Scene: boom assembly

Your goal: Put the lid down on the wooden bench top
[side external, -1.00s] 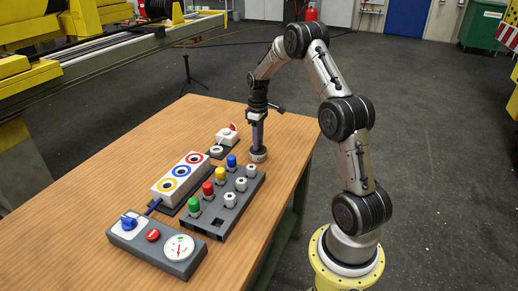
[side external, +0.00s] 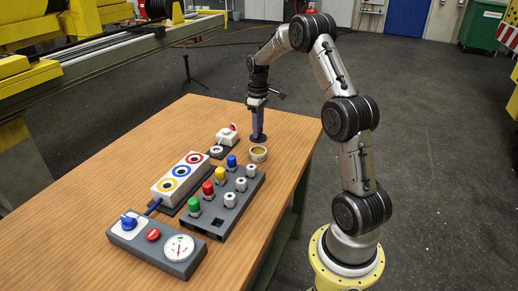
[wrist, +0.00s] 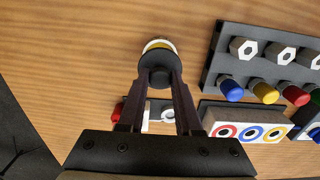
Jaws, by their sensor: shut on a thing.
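My gripper (side external: 257,122) points down over the far end of the wooden bench top (side external: 120,150). It is shut on a dark round lid (side external: 258,138), which also shows between the fingertips in the wrist view (wrist: 154,77). I cannot tell whether the lid touches the wood.
A grey rack (side external: 226,212) with coloured caps and white nuts stands near the cup. A white box with ringed sockets (side external: 180,176), a red-button box (side external: 227,136) and a gauge panel (side external: 158,243) lie to the left.

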